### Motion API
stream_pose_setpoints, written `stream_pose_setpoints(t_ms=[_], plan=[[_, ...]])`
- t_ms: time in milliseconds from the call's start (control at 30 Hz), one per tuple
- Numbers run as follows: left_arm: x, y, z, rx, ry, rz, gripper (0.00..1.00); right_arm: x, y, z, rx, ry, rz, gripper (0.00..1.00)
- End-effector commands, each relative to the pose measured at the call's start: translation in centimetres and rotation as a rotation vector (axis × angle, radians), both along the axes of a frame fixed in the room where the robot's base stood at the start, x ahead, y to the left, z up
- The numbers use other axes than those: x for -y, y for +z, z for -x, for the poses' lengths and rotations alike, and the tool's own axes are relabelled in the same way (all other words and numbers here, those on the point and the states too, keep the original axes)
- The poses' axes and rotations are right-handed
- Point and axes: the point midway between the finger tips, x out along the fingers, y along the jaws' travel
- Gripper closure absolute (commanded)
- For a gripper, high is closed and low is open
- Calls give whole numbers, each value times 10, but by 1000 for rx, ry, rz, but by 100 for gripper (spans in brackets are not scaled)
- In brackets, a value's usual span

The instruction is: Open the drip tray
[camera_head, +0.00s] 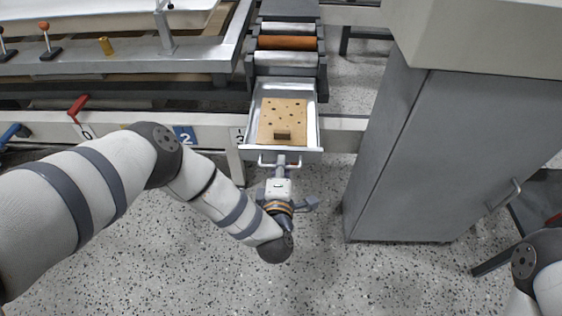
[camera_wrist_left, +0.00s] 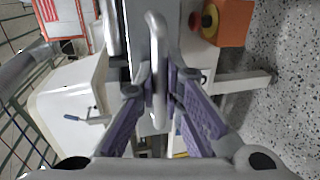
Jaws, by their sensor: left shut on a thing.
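The drip tray (camera_head: 310,154) is a shallow silver drawer in the head view, sticking out towards me from under the rollers. A tan panel with dark spots and a small brown block lie in it. Its bar handle (camera_head: 264,163) is on the front face, and the handle also shows upright in the middle of the left wrist view (camera_wrist_left: 156,50). My left gripper (camera_head: 282,167) is at the handle, with its purple-grey fingers (camera_wrist_left: 157,88) shut on the bar from both sides. The fingertips are partly hidden in the head view. My right gripper is out of view.
Rollers (camera_head: 286,43), one of them orange-brown, sit behind the tray. A tall grey cabinet (camera_head: 400,160) stands close on the right. A rail with a red lever (camera_head: 77,106) and number plates runs left. The speckled floor in front is clear.

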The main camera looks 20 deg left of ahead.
Motion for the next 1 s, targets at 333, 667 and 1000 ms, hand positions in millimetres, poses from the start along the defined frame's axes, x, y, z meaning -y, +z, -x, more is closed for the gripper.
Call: stream_pose_setpoints(t_ms=[333, 667, 1000], plan=[[1, 1, 0, 3, 0, 0, 100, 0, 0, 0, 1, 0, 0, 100], [0, 1, 1, 2, 0, 0, 82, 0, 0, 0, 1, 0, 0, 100], [14, 9, 46, -4, -4, 2, 82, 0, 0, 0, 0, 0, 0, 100]])
